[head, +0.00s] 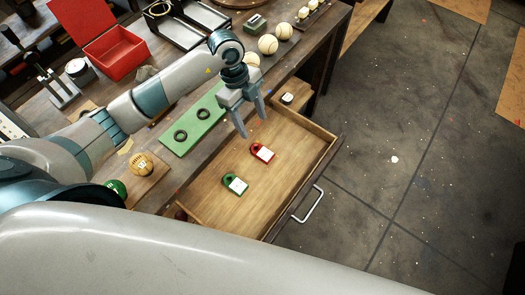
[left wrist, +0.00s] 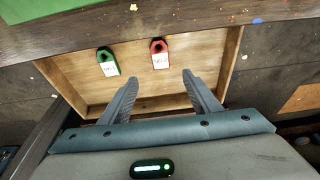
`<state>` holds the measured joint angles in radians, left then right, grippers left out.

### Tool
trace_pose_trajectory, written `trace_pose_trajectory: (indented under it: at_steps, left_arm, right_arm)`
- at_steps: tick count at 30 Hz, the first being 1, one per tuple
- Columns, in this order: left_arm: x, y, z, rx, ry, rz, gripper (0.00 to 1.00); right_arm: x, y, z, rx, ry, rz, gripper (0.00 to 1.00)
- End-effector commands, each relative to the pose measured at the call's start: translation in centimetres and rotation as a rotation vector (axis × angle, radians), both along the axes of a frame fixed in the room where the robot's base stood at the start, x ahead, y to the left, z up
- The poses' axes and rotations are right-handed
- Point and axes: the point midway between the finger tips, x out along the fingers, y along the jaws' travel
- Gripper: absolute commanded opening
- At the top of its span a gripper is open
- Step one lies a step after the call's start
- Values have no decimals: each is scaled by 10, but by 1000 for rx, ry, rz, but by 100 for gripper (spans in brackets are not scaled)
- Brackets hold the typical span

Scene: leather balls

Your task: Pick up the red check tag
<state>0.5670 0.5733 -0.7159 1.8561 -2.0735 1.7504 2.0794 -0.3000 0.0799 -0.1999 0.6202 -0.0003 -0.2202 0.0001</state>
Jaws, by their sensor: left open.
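The red check tag (head: 262,152) lies flat in the open wooden drawer (head: 215,205), with a white label on it. In the left wrist view the red check tag (left wrist: 159,54) shows ahead of the fingers, near the middle. A green tag (head: 235,184) with a white label lies beside it; it also shows in the left wrist view (left wrist: 108,62). My left gripper (head: 252,120) hangs over the drawer's back part, its fingers apart and empty. In the left wrist view its fingers (left wrist: 160,92) point toward the drawer floor. My right gripper is not in view.
A green board (head: 194,120) with two dark rings lies on the bench beside the drawer. Cream balls (head: 268,44) and an open red box (head: 118,52) stand farther back. The drawer's front wall has a metal handle (head: 309,205). Most of the drawer floor is bare.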

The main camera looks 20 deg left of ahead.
Motion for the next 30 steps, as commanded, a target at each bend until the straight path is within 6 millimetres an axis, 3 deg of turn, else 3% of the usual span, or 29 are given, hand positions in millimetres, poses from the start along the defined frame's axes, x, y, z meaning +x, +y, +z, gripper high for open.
trace_pose_trajectory:
  at_steps: [9,15,30]
  left_arm:
    - [-6,-14,-54,0,4,0,57]
    - [-8,-20,-77,1,2,-1,57]
    - [-8,-21,-84,0,1,0,57]
  right_arm:
    - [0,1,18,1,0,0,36]
    - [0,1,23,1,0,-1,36]
    - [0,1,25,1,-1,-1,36]
